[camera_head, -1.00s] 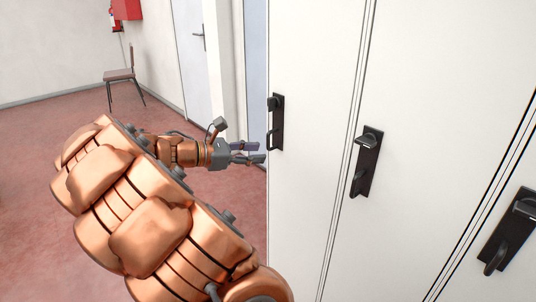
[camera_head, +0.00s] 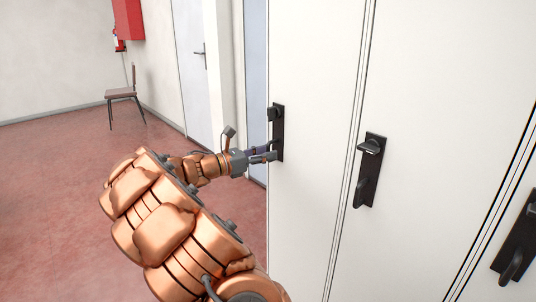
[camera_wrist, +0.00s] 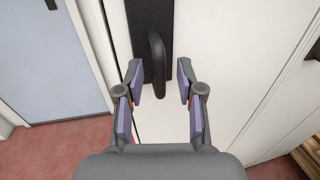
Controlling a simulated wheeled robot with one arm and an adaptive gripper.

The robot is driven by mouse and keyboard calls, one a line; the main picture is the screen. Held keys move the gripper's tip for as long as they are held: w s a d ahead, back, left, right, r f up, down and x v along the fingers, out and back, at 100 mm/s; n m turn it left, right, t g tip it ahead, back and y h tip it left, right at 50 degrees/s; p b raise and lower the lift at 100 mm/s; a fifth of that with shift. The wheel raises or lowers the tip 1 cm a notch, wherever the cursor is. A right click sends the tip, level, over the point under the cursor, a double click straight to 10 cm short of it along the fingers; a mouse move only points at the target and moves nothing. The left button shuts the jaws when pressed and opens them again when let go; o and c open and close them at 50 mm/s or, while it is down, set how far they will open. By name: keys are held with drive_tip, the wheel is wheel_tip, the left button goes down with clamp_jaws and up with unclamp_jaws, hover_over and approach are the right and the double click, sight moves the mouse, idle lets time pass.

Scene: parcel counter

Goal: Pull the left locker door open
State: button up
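The left locker door (camera_head: 310,120) is white and looks shut, the leftmost of the row in the head view. Its black handle (camera_head: 277,135) is a plate with a curved pull near the door's left edge. The handle also shows at the top of the wrist view (camera_wrist: 156,65). My gripper (camera_head: 268,153) is at the lower part of this handle. In the wrist view my gripper (camera_wrist: 160,80) is open, with its fingers apart on the left and right of the handle's lower end. I see gaps between the fingers and the handle there.
More white locker doors with black handles (camera_head: 369,170) stand to the right. A blue-grey door (camera_wrist: 65,55) and a white door (camera_head: 198,70) are on the left. A chair (camera_head: 124,95) stands far back left. The reddish floor (camera_head: 60,190) on the left is clear.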

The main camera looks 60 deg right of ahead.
drive_tip(key=shift+s+d, duration=0.25)
drive_tip(key=shift+d, duration=0.2)
clamp_jaws()
idle(0.5)
